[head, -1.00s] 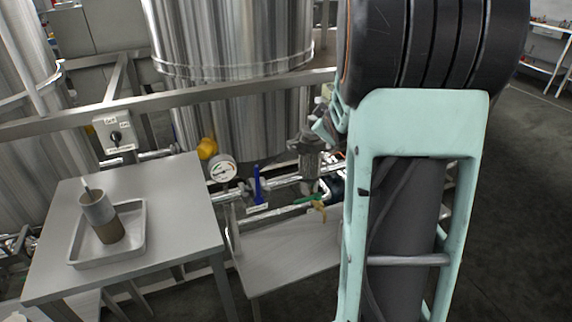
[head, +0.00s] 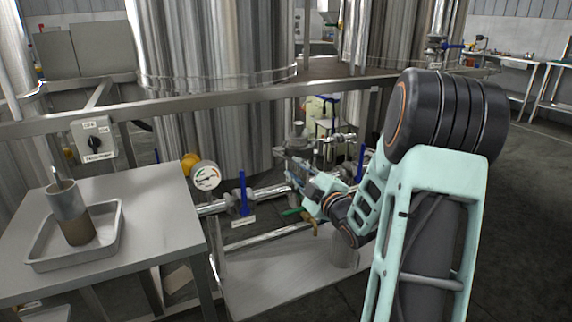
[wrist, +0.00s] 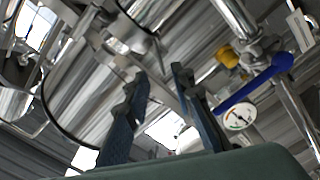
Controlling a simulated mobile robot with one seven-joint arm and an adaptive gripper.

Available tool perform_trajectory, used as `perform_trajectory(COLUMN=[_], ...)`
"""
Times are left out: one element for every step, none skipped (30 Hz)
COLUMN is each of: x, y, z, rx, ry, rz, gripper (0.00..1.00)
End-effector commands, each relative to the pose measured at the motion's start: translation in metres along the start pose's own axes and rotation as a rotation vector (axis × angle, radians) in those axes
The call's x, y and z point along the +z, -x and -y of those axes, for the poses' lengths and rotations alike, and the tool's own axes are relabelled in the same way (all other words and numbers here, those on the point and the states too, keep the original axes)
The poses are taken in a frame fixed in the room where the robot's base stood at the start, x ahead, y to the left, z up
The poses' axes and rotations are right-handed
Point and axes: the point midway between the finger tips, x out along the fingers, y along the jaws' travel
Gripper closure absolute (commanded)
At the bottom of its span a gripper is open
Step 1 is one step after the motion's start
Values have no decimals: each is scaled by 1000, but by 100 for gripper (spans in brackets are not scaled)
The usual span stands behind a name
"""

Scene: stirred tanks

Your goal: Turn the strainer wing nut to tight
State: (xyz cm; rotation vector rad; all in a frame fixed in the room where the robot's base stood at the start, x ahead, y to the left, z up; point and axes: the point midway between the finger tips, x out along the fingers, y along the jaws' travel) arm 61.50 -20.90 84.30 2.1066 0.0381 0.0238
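The strainer (head: 297,132) is a grey metal body on the pipework in front of the large steel tank, partly hidden behind my gripper in the head view. I cannot make out its wing nut clearly in the head view. In the wrist view a rounded metal fitting (wrist: 135,40) lies just beyond my fingertips; it may be the strainer, but I cannot tell. My gripper (head: 285,160) is beside the strainer. In the wrist view its two dark fingers (wrist: 158,82) are apart with nothing between them.
A pressure gauge (head: 206,176), a yellow knob (head: 190,163) and a blue valve lever (head: 243,190) sit left of my gripper. A green handle (head: 291,212) is below it. A steel table (head: 150,205) holds a tray (head: 118,228) with a cup (head: 70,210). A rail (head: 200,107) crosses above.

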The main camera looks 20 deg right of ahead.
Motion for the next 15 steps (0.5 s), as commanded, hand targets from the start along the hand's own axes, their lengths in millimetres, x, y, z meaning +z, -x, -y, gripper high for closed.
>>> perform_trajectory(x=[0, 0, 0, 1, 1, 0, 0, 0, 1, 1, 1, 1, 0, 0, 0], y=[-11, -17, -25, -30, -36, -42, -46, -50, -55, -58, -60, -63, -65, -66, -67], z=[2, 2, 2, 2, 2, 2, 1, 1, 2, 1, 1, 1, 1, 1, 0], rx=[0, 1, 0, 0, 0, 0, 1, 1, 0, 0, 0, -1, -1, 0, 0], ry=[-1, -1, -1, -1, -1, -2, -2, -1, -1, -1, -1, -1, -1, -1, -1], rz=[-2, -3, -2, -2, -1, -1, -1, 0, 0, 0, 0, 1, 1, 1, 1], gripper=[78, 78, 78, 78, 78, 78, 78, 78, 78, 78, 78, 78, 78, 78, 78])
